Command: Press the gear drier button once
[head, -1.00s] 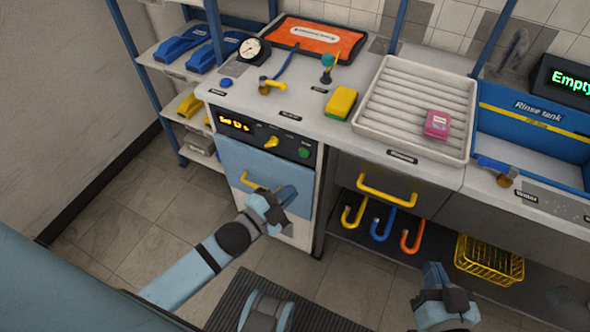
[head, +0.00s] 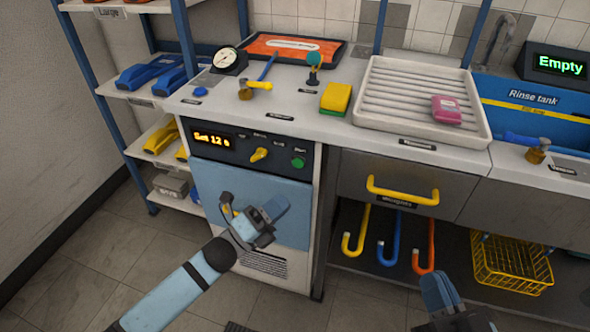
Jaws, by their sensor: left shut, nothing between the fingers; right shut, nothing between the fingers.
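The gear drier (head: 255,268) stands below the counter at left, with a light blue door (head: 290,195) and a dark control panel. The panel has a lit amber display (head: 212,140), a yellow knob (head: 259,154) and a round green button (head: 298,162) at its right end. My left gripper (head: 270,211) is shut and empty, in front of the door, below and left of the green button and apart from it. It partly hides the door and its yellow handle (head: 227,206). My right gripper (head: 438,290) is shut at the lower right, in front of the open under-shelf.
On the counter are a gauge (head: 229,61), a blue button (head: 200,91), a yellow-green sponge (head: 336,97) and a drying tray (head: 366,110) with a pink item (head: 446,109). A drawer with a yellow handle (head: 402,192) is right of the drier. The panel's front is unobstructed.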

